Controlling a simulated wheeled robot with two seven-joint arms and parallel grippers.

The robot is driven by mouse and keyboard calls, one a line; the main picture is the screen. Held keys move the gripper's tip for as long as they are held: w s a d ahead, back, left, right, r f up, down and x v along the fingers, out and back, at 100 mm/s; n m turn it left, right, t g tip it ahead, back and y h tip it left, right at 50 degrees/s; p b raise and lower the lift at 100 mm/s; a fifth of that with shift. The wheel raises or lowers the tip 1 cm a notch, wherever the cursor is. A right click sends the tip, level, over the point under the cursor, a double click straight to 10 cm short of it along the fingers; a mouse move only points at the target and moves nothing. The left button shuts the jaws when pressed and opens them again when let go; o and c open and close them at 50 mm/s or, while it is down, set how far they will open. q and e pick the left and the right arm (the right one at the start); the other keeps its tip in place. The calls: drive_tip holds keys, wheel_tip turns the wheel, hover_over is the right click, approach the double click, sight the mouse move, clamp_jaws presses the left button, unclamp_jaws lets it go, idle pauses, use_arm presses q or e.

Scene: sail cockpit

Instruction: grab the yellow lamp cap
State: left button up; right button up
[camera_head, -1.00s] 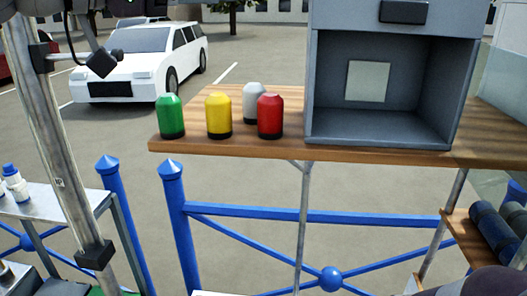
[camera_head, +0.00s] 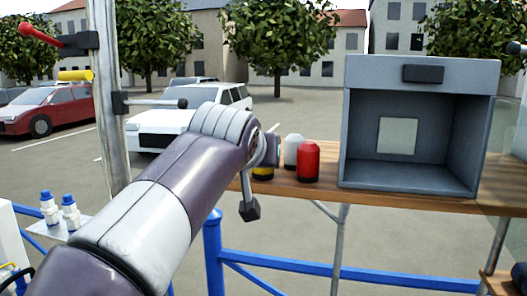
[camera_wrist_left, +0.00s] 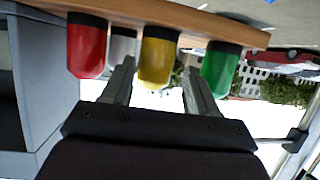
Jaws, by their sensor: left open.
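The yellow lamp cap (camera_wrist_left: 158,55), with a dark base, stands on the wooden shelf. In the left wrist view, which is upside down, it shows between the two spread fingers of my left gripper (camera_wrist_left: 157,66). The gripper is open, and I cannot tell whether a finger touches the cap. In the head view my left arm covers most of the yellow cap (camera_head: 263,174) and hides the gripper's fingers. My right gripper is not in view.
A red cap (camera_head: 308,162) and a white cap (camera_head: 293,150) stand on the shelf (camera_head: 330,189) beside the yellow one. A green cap (camera_wrist_left: 220,70) stands on its other side. A grey open box (camera_head: 420,178) stands right of them. A metal post (camera_head: 105,90) rises at left.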

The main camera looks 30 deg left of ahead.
use_arm(q)
drive_tip(key=p+x, duration=0.2)
drive_tip(key=x, duration=0.1)
drive_tip(key=p+x, duration=0.1)
drive_tip(key=x, duration=0.1)
drive_tip(key=shift+w+d+r, duration=0.1)
drive_tip(key=shift+w+d, duration=0.1)
drive_tip(key=shift+w, duration=0.15)
drive_tip(key=shift+w+a+f, duration=0.2)
drive_tip(key=shift+w+f, duration=0.05)
drive_tip(key=shift+f, duration=0.1)
drive_tip(key=shift+s+d+r, duration=0.1)
drive_tip(key=c, duration=0.7)
